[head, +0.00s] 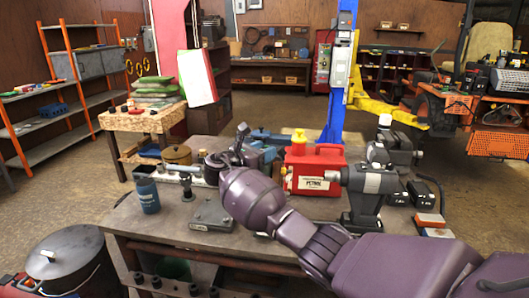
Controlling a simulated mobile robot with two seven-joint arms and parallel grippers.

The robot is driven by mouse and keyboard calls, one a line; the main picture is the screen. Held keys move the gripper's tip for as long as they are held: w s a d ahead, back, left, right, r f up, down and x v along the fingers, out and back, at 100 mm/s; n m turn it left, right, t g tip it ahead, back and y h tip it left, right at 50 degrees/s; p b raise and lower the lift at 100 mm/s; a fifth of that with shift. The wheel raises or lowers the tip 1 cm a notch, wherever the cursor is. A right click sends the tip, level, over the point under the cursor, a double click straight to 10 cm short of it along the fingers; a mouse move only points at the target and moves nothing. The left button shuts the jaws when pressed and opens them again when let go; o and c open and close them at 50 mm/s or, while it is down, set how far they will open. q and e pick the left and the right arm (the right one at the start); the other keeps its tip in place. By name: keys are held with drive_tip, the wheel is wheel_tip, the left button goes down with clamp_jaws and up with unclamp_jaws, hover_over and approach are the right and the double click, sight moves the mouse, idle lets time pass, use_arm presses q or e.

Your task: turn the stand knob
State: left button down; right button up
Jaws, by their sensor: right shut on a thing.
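My right arm comes in from the lower right, and its purple wrist blocks the middle of the workbench (160,228). My right gripper (232,152) is beyond the wrist, over the back half of the bench, shut on the stand knob. The knob is hidden by the jaws and wrist, so I cannot tell how far it is turned. A dark metal stand-like part (186,186) is left of the gripper, apart from it. My left gripper is not in view.
A red petrol can (312,172) stands right of the gripper. A dark grey machine (370,185) is further right. A blue lift post (335,110) rises behind. The bench's front left is fairly clear.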

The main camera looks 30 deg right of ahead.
drive_tip(key=m+g+b, duration=0.1)
drive_tip(key=g, duration=0.1)
drive_tip(key=m+g+b, duration=0.1)
drive_tip(key=g, duration=0.1)
drive_tip(key=shift+w+f+m+h, duration=0.1)
drive_tip(key=shift+f+m+h, duration=0.05)
drive_tip(key=shift+m+h, duration=0.2)
drive_tip(key=shift+f+m+g+b, duration=0.1)
drive_tip(key=shift+m+g+b, duration=0.55)
drive_tip(key=shift+g, duration=0.45)
drive_tip(key=shift+w+m+g+b, duration=0.1)
drive_tip(key=shift+m+g+b, duration=0.4)
drive_tip(key=shift+g+b, duration=0.35)
drive_tip(key=shift+m+g+b, duration=0.5)
drive_tip(key=shift+g+b, duration=0.15)
drive_tip(key=shift+b, duration=0.5)
use_arm(q)
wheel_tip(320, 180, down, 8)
drive_tip(key=b, duration=0.1)
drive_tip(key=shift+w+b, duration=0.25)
drive_tip(key=shift+b, duration=0.05)
use_arm(e)
drive_tip(key=shift+m+g+y, duration=0.4)
drive_tip(key=shift+g+y, duration=0.15)
drive_tip(key=shift+g, duration=0.05)
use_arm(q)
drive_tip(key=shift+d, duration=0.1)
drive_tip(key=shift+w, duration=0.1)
